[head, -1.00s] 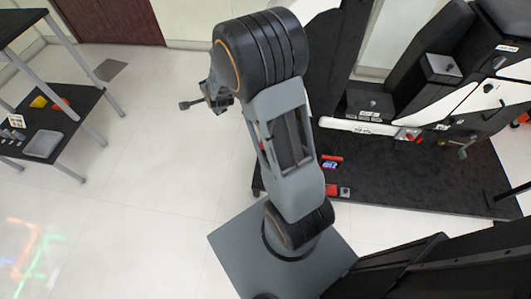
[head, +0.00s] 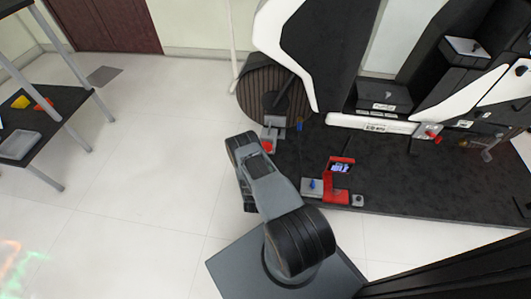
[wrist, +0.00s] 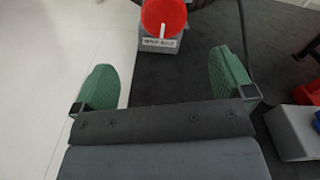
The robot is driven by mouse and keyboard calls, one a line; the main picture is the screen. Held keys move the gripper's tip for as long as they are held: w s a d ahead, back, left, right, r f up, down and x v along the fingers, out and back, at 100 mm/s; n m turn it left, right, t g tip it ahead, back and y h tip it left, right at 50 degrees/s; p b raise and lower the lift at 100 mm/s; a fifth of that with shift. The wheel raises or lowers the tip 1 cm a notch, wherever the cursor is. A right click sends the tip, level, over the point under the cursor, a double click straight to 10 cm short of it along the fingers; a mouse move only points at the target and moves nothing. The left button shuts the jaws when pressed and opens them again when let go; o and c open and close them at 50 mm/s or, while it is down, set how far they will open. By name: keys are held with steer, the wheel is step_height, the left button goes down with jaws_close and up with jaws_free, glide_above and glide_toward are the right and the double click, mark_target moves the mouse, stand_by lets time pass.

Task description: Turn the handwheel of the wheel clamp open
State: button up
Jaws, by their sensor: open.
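In the head view the handwheel (head: 268,146) is a small red spot on the grey clamp (head: 273,128), in front of the big black wheel (head: 272,90). My gripper (wrist: 166,78) is open and empty, its green fingers wide apart. The handwheel lies beyond the fingertips, roughly centred between them and not touching. In the head view my arm hides the gripper.
A red stand with a small screen (head: 340,166) and a grey block with a blue knob (head: 313,185) stand to the right on the black platform (head: 400,180). White and black chassis panels rise behind.

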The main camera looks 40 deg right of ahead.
mark_target(265, 149)
steer(key=shift+s+d+f+b, duration=0.1)
steer(key=shift+s+f+b, duration=0.2)
steer(key=shift+f+b, duration=0.3)
steer(key=b, duration=0.2)
steer(key=w+d+b, duration=0.1)
steer(key=b, duration=0.1)
steer(key=shift+w+f, duration=0.1)
steer(key=shift+f, duration=0.15)
steer(key=d+b, duration=0.1)
steer(key=b, duration=0.1)
steer(key=shift+w+r+b, duration=0.1)
steer(key=shift+w+b, duration=0.2)
steer(key=shift+w, duration=0.1)
steer(key=b+x, duration=0.1)
steer(key=x, duration=0.2)
steer(key=b+x, duration=0.1)
steer(key=x, duration=0.3)
steer(key=r+b+x, duration=0.1)
steer(key=x, duration=0.2)
steer(key=shift+w+d, duration=0.2)
steer(key=shift+d, duration=0.1)
steer(key=shift+f, duration=0.1)
steer(key=c, duration=0.9)
steer(key=shift+c, duration=0.2)
